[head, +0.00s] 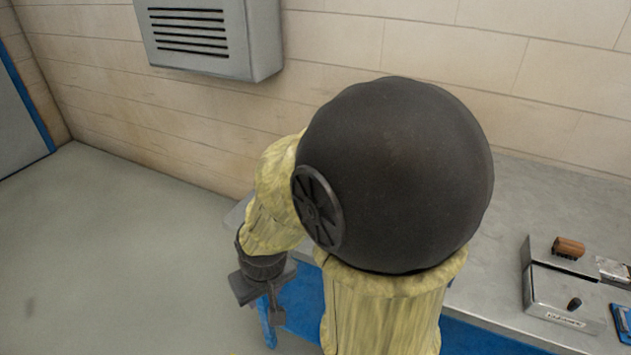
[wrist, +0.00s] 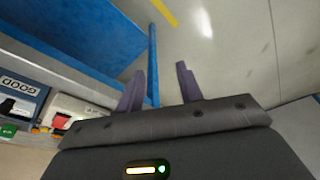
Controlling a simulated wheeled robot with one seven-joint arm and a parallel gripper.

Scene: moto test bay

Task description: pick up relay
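My gripper (head: 268,302) hangs at the left end of the bench, beside its edge, and is partly hidden by my arm in the head view. In the wrist view my gripper (wrist: 160,69) shows two fingers apart with nothing between them. I cannot tell for sure which item is the relay. A small brown block (head: 568,247) sits on the rear metal box at the right of the bench. A small dark piece (head: 574,304) lies on the labelled front box (head: 548,294). Both are far from my gripper.
The grey bench (head: 490,285) runs along the wall, with bare room left of the boxes. A clear packet (head: 613,270) and a blue item (head: 622,320) lie at the right edge. A bin marked GOOD (wrist: 18,92) shows in the wrist view. A vent box (head: 210,38) hangs on the wall.

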